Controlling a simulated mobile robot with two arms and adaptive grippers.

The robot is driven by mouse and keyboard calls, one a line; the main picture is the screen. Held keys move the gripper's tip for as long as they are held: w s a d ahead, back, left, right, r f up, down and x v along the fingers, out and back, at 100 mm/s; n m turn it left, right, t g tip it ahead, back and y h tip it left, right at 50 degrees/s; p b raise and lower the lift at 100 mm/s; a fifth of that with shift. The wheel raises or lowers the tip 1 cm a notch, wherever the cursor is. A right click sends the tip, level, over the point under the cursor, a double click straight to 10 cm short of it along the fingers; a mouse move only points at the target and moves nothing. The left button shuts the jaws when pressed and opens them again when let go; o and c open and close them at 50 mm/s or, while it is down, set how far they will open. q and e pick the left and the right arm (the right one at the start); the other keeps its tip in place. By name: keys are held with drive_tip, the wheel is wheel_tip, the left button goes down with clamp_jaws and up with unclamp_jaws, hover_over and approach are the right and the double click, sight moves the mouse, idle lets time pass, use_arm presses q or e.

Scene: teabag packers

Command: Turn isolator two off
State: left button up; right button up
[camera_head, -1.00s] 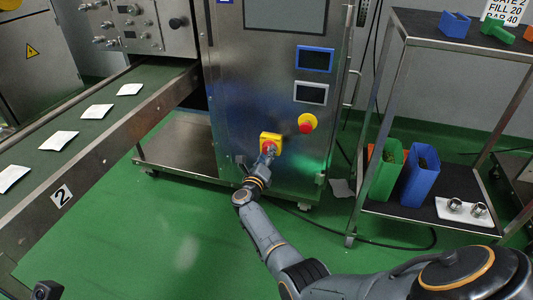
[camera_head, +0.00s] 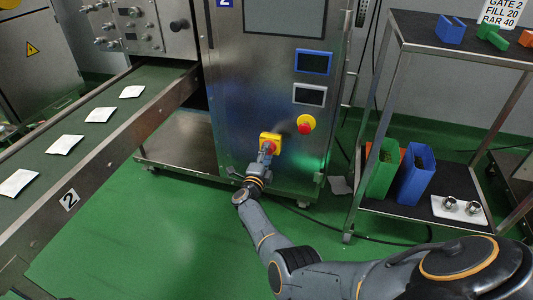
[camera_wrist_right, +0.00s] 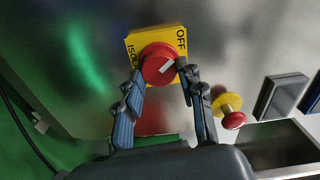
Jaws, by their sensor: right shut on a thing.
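The isolator is a red rotary knob (camera_wrist_right: 160,64) on a yellow plate (camera_wrist_right: 136,39) lettered OFF, on the front of the steel machine marked 2. A white mark lies slanted on the right half of the knob in the right wrist view. In the head view the yellow plate (camera_head: 264,137) sits low on the cabinet (camera_head: 235,110). My right gripper (camera_wrist_right: 163,84) is shut on the red knob, one finger at each side; in the head view the gripper (camera_head: 268,153) partly covers it. My left gripper is not in view.
A red stop button on a yellow base (camera_head: 305,125) sits right of the isolator; it also shows in the wrist view (camera_wrist_right: 232,120). A conveyor (camera_head: 120,130) with white teabags runs along the left. A shelf rack (camera_head: 455,45) with coloured bins stands right. Green floor lies clear in front.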

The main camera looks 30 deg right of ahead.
drive_tip(key=shift+a+n, duration=0.1)
drive_tip(key=shift+n, duration=0.6)
drive_tip(key=o, duration=1.2)
